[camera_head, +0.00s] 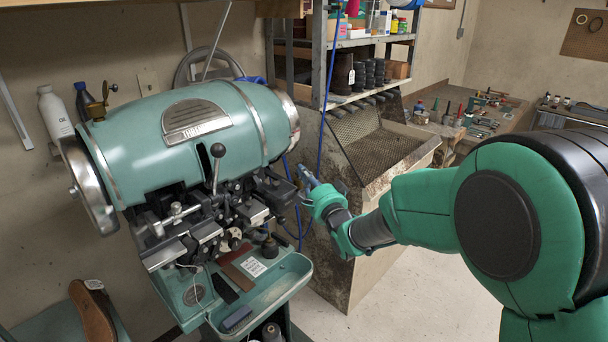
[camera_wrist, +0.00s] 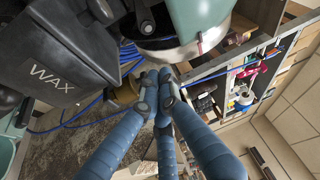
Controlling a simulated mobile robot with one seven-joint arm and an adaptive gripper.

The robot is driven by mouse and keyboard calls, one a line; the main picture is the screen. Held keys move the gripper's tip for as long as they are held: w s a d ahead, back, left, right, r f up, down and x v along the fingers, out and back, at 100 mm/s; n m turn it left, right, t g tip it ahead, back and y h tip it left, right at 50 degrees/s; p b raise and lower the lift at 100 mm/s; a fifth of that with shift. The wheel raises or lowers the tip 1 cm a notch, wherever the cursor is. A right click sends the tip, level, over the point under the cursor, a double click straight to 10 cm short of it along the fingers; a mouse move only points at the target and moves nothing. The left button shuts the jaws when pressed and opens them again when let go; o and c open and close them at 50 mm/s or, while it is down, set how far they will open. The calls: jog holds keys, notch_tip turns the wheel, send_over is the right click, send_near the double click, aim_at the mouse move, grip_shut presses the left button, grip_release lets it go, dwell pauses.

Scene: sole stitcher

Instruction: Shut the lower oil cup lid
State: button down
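My gripper (camera_head: 307,180) is to the right of the green stitching machine, beside its black lower mechanism. In the wrist view its blue-grey fingers (camera_wrist: 160,82) are drawn together at the tips, with nothing clearly held between them. A brass round part (camera_wrist: 124,95), which looks like the lower oil cup, shows just left of the fingertips and is partly hidden by a finger. I cannot tell whether its lid is open, or whether a finger touches it. Another brass cup (camera_head: 96,109) with a small raised lever sits at the upper left of the machine.
The green machine drum (camera_head: 225,130) has a metal rim close above my fingertips. A black box marked WAX (camera_wrist: 52,75) is at the left in the wrist view. Blue hoses (camera_head: 322,110) hang nearby. A mesh-lined bin (camera_head: 378,150) stands behind my gripper.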

dwell(0.3)
notch_tip(320, 180, up, 4)
jog(key=p, duration=0.2)
jog(key=s+d+f, duration=0.4)
jog(key=s+d, duration=0.2)
jog(key=shift+s+d+p, duration=0.4)
jog(key=shift+p, duration=0.05)
jog(key=shift+r, duration=0.1)
